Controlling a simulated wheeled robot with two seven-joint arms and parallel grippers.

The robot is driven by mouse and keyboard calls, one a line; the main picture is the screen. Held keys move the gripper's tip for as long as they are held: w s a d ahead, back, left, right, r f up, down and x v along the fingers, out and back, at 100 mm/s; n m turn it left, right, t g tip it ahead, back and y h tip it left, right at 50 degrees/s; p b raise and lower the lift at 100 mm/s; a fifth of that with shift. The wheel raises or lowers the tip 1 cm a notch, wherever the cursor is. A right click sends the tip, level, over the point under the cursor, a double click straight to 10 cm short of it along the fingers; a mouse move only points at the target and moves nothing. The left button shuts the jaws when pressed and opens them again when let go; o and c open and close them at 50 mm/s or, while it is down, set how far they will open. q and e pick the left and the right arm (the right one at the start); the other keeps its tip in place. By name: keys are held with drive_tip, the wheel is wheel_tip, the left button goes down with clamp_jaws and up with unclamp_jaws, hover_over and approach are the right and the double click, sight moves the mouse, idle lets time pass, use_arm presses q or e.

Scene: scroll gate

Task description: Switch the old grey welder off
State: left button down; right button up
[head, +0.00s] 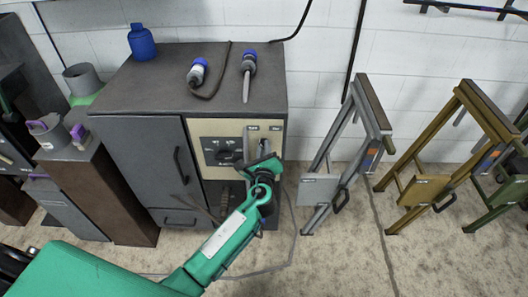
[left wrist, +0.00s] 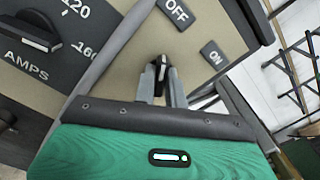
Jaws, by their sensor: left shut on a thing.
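The old grey welder (head: 137,142) is a boxy grey cabinet with a beige front panel (head: 203,130), left of centre in the head view. Its switch (left wrist: 160,68) is a small dark lever, seen close up in the left wrist view. An OFF label (left wrist: 175,11) and an ON label (left wrist: 212,53) are on the panel beyond it. My left gripper (head: 262,162) is at the right part of the panel. Its fingers (left wrist: 161,88) are shut on the switch lever. I cannot tell which label the lever is set towards. My right gripper is not in view.
An amps dial (left wrist: 37,33) is beside the switch. A blue bottle (head: 141,43) and two blue-ended cable plugs (head: 197,73) are on the welder's top. A grey frame (head: 341,145) and an ochre frame (head: 432,145) stand to the right. A cable lies on the floor.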

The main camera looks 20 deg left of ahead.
use_arm(q)
drive_tip(key=shift+f+n+b, duration=0.15)
drive_tip(key=shift+n+b, duration=0.2)
drive_tip(key=shift+n, duration=0.35)
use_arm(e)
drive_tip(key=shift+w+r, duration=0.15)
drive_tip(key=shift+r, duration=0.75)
use_arm(q)
drive_tip(key=c, duration=1.5)
unclamp_jaws()
drive_tip(key=shift+o, duration=0.2)
drive_tip(key=shift+s, duration=0.1)
drive_tip(key=v, duration=1.3)
drive_tip(key=shift+s+d, duration=0.15)
drive_tip(key=shift+s, duration=0.15)
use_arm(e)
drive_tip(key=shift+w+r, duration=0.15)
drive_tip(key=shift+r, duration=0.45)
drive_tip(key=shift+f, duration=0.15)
